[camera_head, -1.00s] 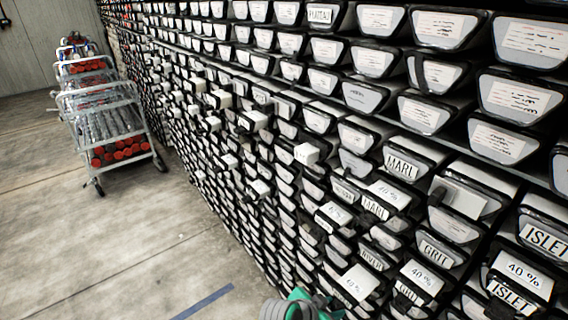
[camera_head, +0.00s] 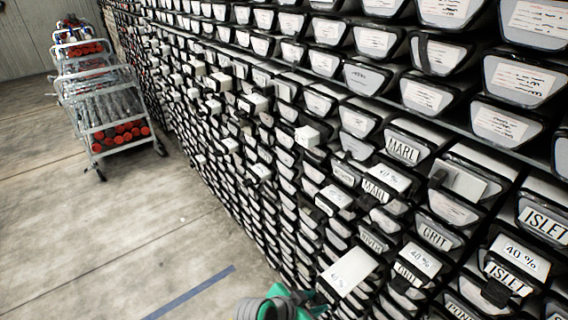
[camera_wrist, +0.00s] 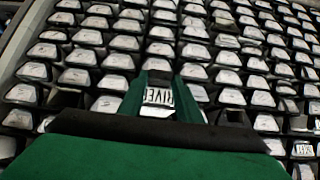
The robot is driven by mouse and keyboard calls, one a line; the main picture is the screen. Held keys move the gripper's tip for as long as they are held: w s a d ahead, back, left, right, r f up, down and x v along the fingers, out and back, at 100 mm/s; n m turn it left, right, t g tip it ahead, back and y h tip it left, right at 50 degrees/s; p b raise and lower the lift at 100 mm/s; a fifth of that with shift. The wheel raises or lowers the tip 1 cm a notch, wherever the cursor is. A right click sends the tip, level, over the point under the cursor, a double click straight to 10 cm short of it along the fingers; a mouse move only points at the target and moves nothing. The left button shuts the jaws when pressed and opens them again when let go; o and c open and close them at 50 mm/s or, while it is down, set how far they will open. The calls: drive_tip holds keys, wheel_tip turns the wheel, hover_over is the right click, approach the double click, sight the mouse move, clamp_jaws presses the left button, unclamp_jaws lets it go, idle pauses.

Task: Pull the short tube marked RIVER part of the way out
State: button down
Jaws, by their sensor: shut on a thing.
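In the wrist view the label reading RIVER (camera_wrist: 158,97) sits between the two green fingers of my gripper (camera_wrist: 162,90), which is shut on that tube's end. In the head view my gripper (camera_head: 312,297) is at the bottom edge, at the lower front of the rack. A white top marked 40 % (camera_head: 350,270) sticks out of the rack right beside it; this looks like the held tube, but its front label is hidden there by the gripper.
The rack of label-fronted tubes (camera_head: 372,76) fills the right side. Other protruding tubes stand nearby, marked GRIT (camera_head: 435,236), MARL (camera_head: 402,150) and ISLET (camera_head: 543,222). A metal trolley (camera_head: 118,108) with red-ended tubes stands at the far left.

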drive_tip(key=shift+s+a, duration=0.7)
drive_tip(key=shift+a, duration=0.25)
drive_tip(key=shift+s+a, duration=0.7)
drive_tip(key=shift+a, duration=0.2)
drive_tip(key=c, duration=1.2)
unclamp_jaws()
drive_tip(key=shift+f, duration=0.1)
